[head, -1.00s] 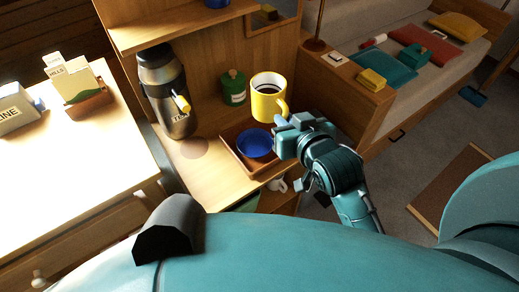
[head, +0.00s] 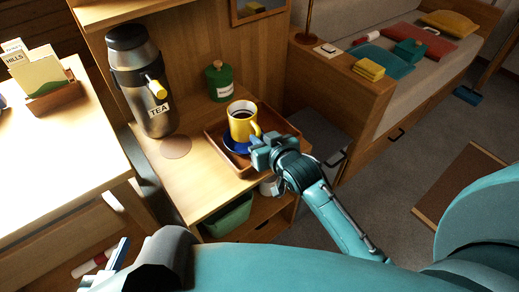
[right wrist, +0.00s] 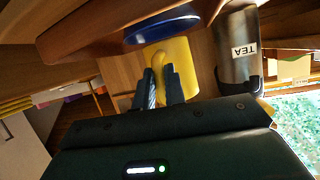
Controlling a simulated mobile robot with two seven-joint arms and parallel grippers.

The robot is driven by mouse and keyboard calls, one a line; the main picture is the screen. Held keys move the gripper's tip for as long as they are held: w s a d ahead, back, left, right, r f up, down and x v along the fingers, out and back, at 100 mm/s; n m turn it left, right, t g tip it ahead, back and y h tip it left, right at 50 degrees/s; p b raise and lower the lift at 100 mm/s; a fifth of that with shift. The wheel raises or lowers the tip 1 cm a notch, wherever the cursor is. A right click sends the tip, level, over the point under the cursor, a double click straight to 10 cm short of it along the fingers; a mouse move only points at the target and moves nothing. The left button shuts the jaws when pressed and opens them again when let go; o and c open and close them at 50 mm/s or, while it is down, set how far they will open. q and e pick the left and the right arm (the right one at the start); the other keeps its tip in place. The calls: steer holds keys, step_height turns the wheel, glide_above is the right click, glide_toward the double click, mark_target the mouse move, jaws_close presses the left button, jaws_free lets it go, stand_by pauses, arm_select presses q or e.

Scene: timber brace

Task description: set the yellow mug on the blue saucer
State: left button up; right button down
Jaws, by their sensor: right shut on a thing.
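The yellow mug (head: 240,127), with dark liquid in it, is upright over the blue saucer (head: 232,148). I cannot tell for sure whether its base touches the saucer. The saucer is in the brown tray (head: 215,139). My right gripper (head: 262,150) is shut on the mug's handle, at the mug's near right side. In the right wrist view the fingers (right wrist: 160,90) close around the handle of the mug (right wrist: 180,62), with the saucer (right wrist: 165,30) beyond its base. My left gripper (head: 118,254) shows only partly at the lower left, away from the mug.
A steel tea flask (head: 142,85) stands left of the tray, and a green jar (head: 219,82) stands behind it. The cabinet's back panel rises behind them. A round mark (head: 175,146) lies on the open wood left of the tray.

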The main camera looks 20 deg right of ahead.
step_height(320, 180, down, 3)
steer(key=shift+f+b, duration=0.1)
steer(key=shift+b, duration=0.35)
steer(key=c, duration=1.8)
jaws_free()
steer(key=shift+f, duration=0.15)
steer(key=o, duration=0.3)
arm_select(q)
steer(key=shift+w+d+f, duration=0.1)
steer(key=shift+d+f, duration=0.05)
steer(key=shift+f, duration=0.25)
arm_select(e)
steer(key=shift+o, duration=0.2)
